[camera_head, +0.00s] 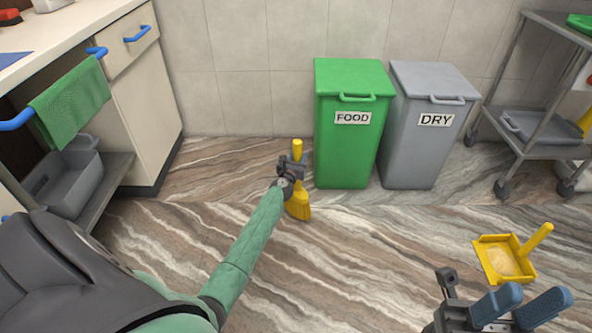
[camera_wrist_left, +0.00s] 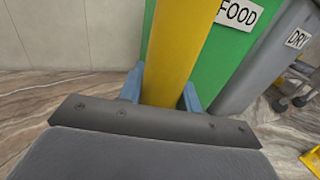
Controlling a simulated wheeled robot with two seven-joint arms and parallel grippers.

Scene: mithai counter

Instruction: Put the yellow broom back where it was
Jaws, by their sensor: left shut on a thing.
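The yellow broom (camera_head: 299,207) stands roughly upright in the head view, just left of the green FOOD bin. My left gripper (camera_head: 296,170) is shut on its handle, partway up. In the left wrist view the yellow handle (camera_wrist_left: 174,60) rises between the two blue fingers. The bristles are at or close to the floor; I cannot tell if they touch it. My right gripper (camera_head: 520,308) is at the lower right of the head view, its two blue fingers apart and nothing visible between them.
The green FOOD bin (camera_head: 350,150) and grey DRY bin (camera_head: 418,155) stand against the tiled wall. A yellow dustpan (camera_head: 490,243) lies on the floor at right. A metal cart (camera_head: 542,150) stands far right, and a counter (camera_head: 145,120) at left. The floor between is clear.

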